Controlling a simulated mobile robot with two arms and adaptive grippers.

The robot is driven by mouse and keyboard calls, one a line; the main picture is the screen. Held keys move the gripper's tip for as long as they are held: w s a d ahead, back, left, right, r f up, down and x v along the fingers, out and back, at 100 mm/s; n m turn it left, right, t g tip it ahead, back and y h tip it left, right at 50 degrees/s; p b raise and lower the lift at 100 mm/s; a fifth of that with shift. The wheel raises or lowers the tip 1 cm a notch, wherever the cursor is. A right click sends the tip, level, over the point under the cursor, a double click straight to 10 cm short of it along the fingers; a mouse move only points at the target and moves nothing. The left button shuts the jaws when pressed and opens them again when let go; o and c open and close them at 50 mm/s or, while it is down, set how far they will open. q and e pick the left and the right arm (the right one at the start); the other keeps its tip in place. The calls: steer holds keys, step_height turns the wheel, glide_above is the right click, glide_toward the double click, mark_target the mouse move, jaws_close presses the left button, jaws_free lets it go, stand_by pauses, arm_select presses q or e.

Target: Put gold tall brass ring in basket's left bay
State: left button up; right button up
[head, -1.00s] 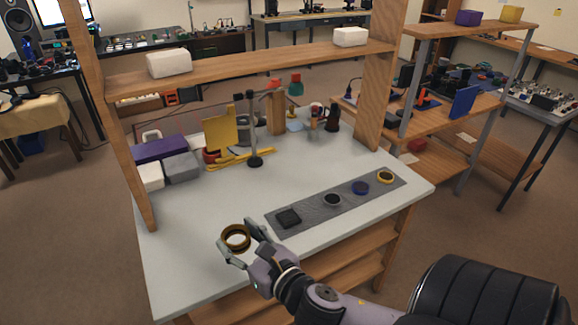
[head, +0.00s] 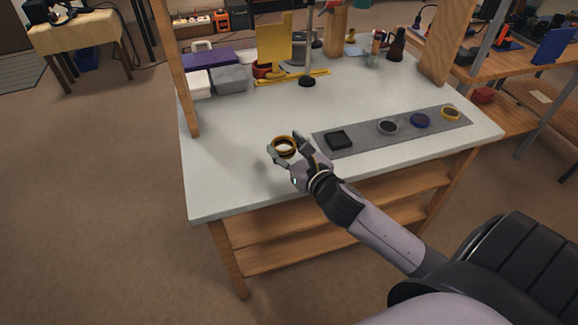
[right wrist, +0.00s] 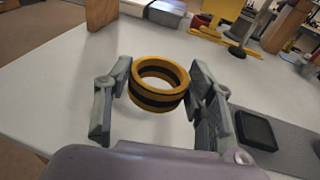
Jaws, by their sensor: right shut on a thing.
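A gold ring with a dark band (head: 284,147) is between the fingers of my right gripper (head: 286,146) near the front of the white table. In the right wrist view the ring (right wrist: 160,84) sits upright, its opening facing up, between the two grey fingers (right wrist: 158,95). The right gripper is shut on it, and the ring appears slightly above the tabletop. My left gripper is not in view. I cannot make out a basket with bays in these frames.
A grey mat (head: 360,144) right of the gripper holds a black square piece (head: 339,140), a dark-centred ring (head: 387,127), a blue ring (head: 420,121) and a yellow ring (head: 451,113). Grey (head: 229,78) and purple (head: 208,58) boxes stand at the back left. The table's middle is clear.

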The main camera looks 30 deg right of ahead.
mark_target(287, 173)
step_height(287, 173, down, 7)
steer(key=shift+r+b, duration=0.2)
steer(key=shift+b, duration=0.4)
steer(key=shift+f, duration=0.15)
steer(key=o, duration=1.2)
steer(key=shift+r, duration=0.25)
steer(key=s+r+p, duration=0.1)
steer(key=s+p, duration=0.1)
steer(key=s, duration=1)
steer(key=shift+a+r, duration=0.25)
steer(key=shift+r, duration=0.1)
